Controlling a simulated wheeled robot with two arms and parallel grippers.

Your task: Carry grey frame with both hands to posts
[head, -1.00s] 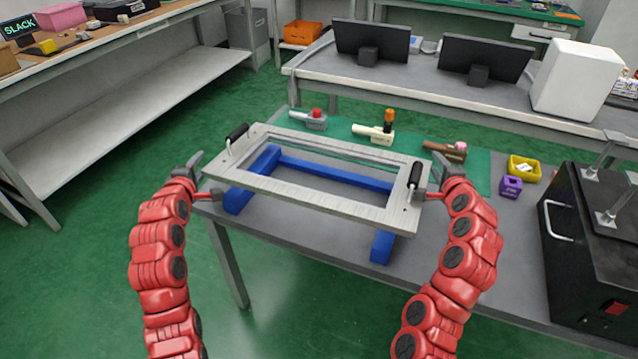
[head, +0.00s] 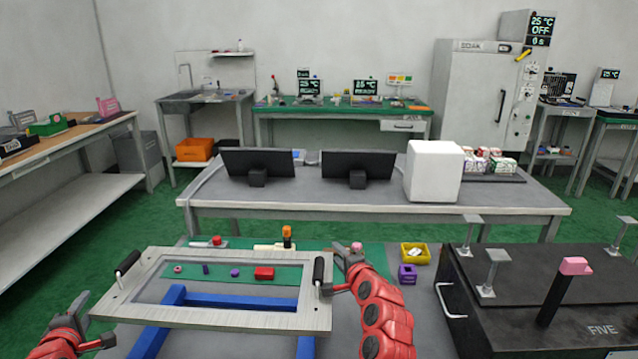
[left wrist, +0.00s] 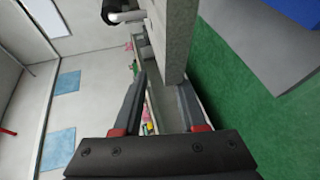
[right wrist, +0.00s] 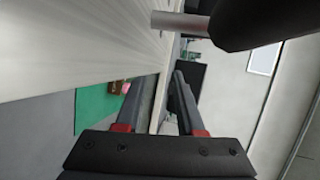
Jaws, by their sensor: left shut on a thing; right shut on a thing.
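The light grey frame (head: 215,318), a flat rectangle with an open middle and a black handle at each end, is held above a blue stand (head: 230,300). My left gripper (head: 94,320) is shut on its left end; the frame edge shows between the fingers in the left wrist view (left wrist: 174,45). My right gripper (head: 337,273) is shut on its right end, beside the right black handle (head: 318,270); the right wrist view shows the frame's pale surface (right wrist: 90,40). Silver posts with flat tops, such as this near one (head: 489,275), stand on a black box at the right.
The black box (head: 455,325) also carries a black upright with a pink top (head: 575,265). Yellow (head: 414,254) and purple (head: 407,273) bins lie between it and the frame. Behind are a bench with two monitors (head: 358,165) and a white box (head: 433,170).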

